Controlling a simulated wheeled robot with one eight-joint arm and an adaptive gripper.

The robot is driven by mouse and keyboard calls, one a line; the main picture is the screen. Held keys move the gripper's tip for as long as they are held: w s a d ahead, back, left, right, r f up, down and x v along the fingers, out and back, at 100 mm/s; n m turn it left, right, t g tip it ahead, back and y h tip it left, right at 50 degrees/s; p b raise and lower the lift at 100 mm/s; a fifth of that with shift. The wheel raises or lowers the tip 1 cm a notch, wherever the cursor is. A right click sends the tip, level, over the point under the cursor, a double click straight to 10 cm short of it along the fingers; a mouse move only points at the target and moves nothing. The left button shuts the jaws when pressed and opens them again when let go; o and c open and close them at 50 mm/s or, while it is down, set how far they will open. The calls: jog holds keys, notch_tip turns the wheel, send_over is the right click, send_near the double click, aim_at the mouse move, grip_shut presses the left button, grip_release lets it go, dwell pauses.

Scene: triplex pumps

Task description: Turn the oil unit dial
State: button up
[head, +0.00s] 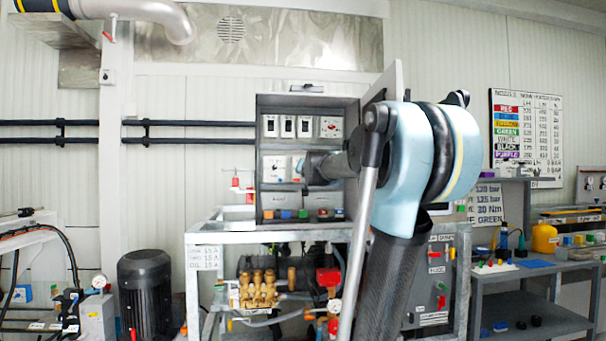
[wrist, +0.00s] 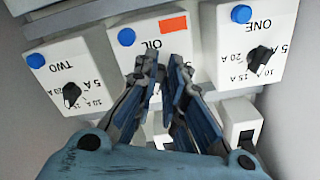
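The oil unit (wrist: 175,38) is a white box labelled OIL, with a blue button and an orange-red patch, upside down in the wrist view. My gripper (wrist: 162,62) reaches over its face, with the two fingertips close together and a narrow pale gap between them. The fingers cover the area where the oil dial would sit, so the dial is hidden. I cannot tell whether the fingers touch it. In the head view my gripper (head: 312,168) is inside the open grey cabinet (head: 257,140), at the middle row, and the oil unit is hidden there.
Unit TWO (wrist: 62,72) and unit ONE (wrist: 258,42) flank the oil unit closely, each with a black dial. White switches (wrist: 240,122) sit close by the fingers. In the head view, the cabinet's open door (head: 392,80) stands beside my arm. Coloured blocks (head: 303,214) line the cabinet bottom.

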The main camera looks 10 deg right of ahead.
jog(key=shift+o, duration=1.3)
jog(key=s, duration=1.2)
